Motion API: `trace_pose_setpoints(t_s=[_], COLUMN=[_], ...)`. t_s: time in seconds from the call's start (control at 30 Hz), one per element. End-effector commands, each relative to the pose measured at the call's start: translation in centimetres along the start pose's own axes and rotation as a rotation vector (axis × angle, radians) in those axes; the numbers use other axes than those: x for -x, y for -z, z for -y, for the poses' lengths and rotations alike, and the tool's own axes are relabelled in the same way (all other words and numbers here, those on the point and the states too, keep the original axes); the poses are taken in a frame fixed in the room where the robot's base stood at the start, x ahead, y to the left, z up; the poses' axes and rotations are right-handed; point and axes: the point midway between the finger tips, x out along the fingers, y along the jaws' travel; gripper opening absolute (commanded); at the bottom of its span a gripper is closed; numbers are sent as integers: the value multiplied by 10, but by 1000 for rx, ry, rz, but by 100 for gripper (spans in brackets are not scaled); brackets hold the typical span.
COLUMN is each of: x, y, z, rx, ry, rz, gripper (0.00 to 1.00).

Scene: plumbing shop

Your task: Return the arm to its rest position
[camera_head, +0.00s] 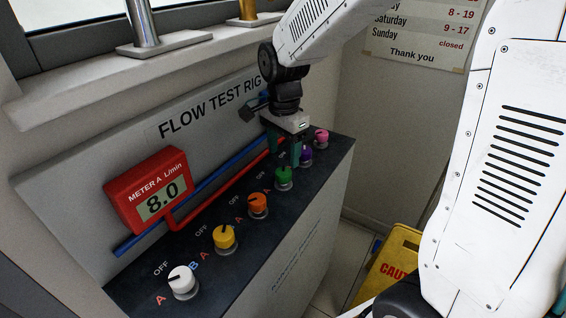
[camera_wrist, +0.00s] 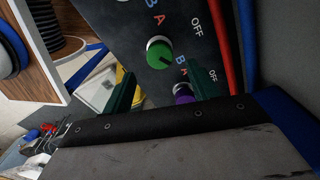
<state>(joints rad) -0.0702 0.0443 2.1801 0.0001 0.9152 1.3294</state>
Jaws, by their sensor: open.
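My arm (camera_head: 312,32) reaches from the right over the flow test rig, bent down at the wrist. My gripper (camera_head: 296,157) points down over the far part of the knob panel, close to the green knob (camera_head: 284,177) and the purple knob (camera_head: 306,156). In the wrist view the two dark green fingers of my gripper (camera_wrist: 163,88) stand apart with nothing held. The green knob (camera_wrist: 160,52) shows just past the fingertips there, and the purple knob (camera_wrist: 183,91) is partly hidden by the gripper body. I cannot tell whether a finger touches a knob.
The panel (camera_head: 215,272) also carries a white knob (camera_head: 183,280), a yellow knob (camera_head: 225,236), an orange knob (camera_head: 258,204) and a pink knob (camera_head: 321,136). A red meter (camera_head: 152,190) reads 8.0. Blue and red pipes run behind the knobs. A yellow caution sign (camera_head: 390,262) stands on the floor.

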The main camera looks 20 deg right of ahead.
Motion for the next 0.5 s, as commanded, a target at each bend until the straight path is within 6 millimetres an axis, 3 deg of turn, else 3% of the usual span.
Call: trace_pose_setpoints(t_s=[0.2, 0.5], x=[19, 20], y=[0, 0], z=[0, 0], rx=[0, 0], ry=[0, 0], rz=[0, 0], gripper=[59, 59])
